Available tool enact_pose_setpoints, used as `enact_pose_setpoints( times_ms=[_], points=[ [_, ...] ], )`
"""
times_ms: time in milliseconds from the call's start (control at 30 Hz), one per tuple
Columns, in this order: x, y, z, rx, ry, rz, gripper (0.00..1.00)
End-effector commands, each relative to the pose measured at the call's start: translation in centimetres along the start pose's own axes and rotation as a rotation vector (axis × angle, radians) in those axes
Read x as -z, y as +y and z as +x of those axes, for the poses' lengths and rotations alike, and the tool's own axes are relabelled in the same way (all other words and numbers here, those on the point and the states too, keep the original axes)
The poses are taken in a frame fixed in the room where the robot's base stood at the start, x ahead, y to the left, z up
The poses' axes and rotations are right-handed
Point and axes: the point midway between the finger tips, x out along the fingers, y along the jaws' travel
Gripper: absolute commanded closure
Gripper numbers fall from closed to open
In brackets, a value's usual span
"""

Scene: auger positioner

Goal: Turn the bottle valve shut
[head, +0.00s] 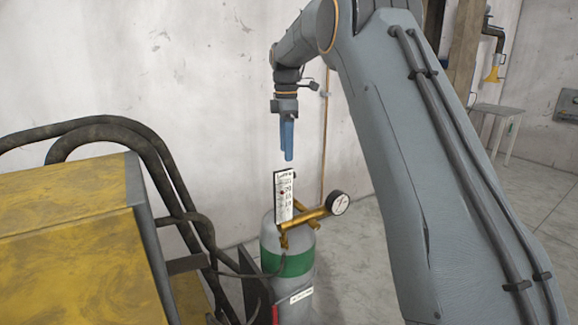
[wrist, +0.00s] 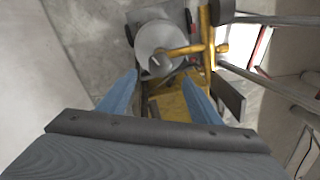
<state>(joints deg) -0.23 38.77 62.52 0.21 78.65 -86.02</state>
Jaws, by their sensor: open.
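The grey gas bottle (head: 288,262) with a green band stands upright in the head view, left of my arm. Brass valve fittings (head: 303,219) sit on its top, with a round white gauge (head: 338,203) to the right and an upright scale plate (head: 284,196) in front. My gripper (head: 287,158) points down above the plate and fittings, apart from them. In the wrist view its blue fingers (wrist: 160,78) are spread with nothing between them. The bottle top (wrist: 156,42) and brass fittings (wrist: 207,45) show beyond the fingertips. I cannot tell the valve's handle apart clearly.
A worn yellow machine body (head: 75,225) with thick dark hoses (head: 150,150) stands left of the bottle. A pale wall (head: 200,80) rises behind it. A small table (head: 505,112) stands far right. Open floor (head: 555,205) lies to the right.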

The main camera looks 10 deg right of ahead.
Motion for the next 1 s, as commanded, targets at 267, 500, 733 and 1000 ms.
enact_pose_setpoints(
  times_ms=[267, 500, 733, 1000],
  points=[
    [-0.4, -0.1, 2.9, 0.005, -0.005, -0.007, 0.42],
    [-0.3, -0.1, 6.2, 0.003, -0.004, -0.006, 0.42],
    [-0.3, 0.0, 7.4, 0.001, -0.004, -0.006, 0.42],
    [-0.3, 0.0, 7.4, 0.001, -0.004, -0.006, 0.53]
  ],
)
